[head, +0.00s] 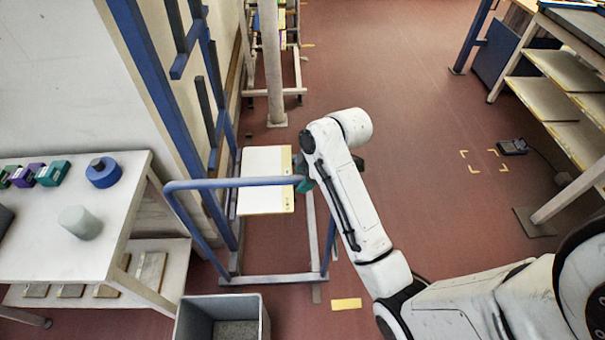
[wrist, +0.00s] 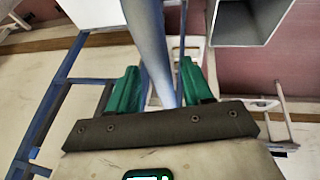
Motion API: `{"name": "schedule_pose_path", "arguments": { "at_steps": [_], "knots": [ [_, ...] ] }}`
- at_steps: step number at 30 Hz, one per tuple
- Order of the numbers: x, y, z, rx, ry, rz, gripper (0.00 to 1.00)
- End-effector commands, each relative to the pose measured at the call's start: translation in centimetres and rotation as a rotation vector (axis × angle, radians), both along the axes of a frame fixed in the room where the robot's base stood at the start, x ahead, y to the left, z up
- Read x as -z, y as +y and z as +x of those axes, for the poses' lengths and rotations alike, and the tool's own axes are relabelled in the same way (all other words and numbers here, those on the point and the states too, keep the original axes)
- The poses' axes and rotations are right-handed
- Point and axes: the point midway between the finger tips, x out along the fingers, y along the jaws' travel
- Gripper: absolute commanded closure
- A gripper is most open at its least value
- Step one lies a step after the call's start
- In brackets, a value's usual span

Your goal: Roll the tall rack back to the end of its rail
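The tall rack (head: 150,75) has blue uprights and a pale, blue-edged base near the floor. Its blue handle bar (head: 230,183) sticks out toward me at the front. My gripper (head: 303,180) is at the right part of this bar, largely hidden behind my forearm. In the wrist view, the green fingers of my gripper (wrist: 160,85) stand on either side of the blue-grey bar (wrist: 147,40). Whether they press on it cannot be told. A pale board with a yellow edge (head: 265,180) lies level beyond the bar. The rail cannot be made out clearly.
A white table (head: 125,215) with small boxes, a blue roll (head: 103,172) and a pale cylinder stands at left. A grey bin (head: 180,318) is in front of the rack. A pale post (head: 272,60) stands behind. Shelves (head: 560,105) stand right; the red floor between is mostly clear.

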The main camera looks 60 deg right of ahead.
Motion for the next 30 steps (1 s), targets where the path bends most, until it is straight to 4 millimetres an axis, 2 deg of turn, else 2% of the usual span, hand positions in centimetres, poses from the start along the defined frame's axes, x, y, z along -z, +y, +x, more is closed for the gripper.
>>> {"name": "schedule_pose_path", "arguments": {
  "at_steps": [2,15,26,30],
  "knots": [
    [-0.01,0.00,0.01,0.000,0.000,0.000,0.58],
    [-0.04,-0.01,0.03,0.000,0.000,0.000,1.00],
    [-0.05,-0.04,0.04,0.000,-0.001,-0.001,1.00],
    [-0.02,-0.35,0.62,0.000,-0.001,-0.002,1.00]
  ]
}}
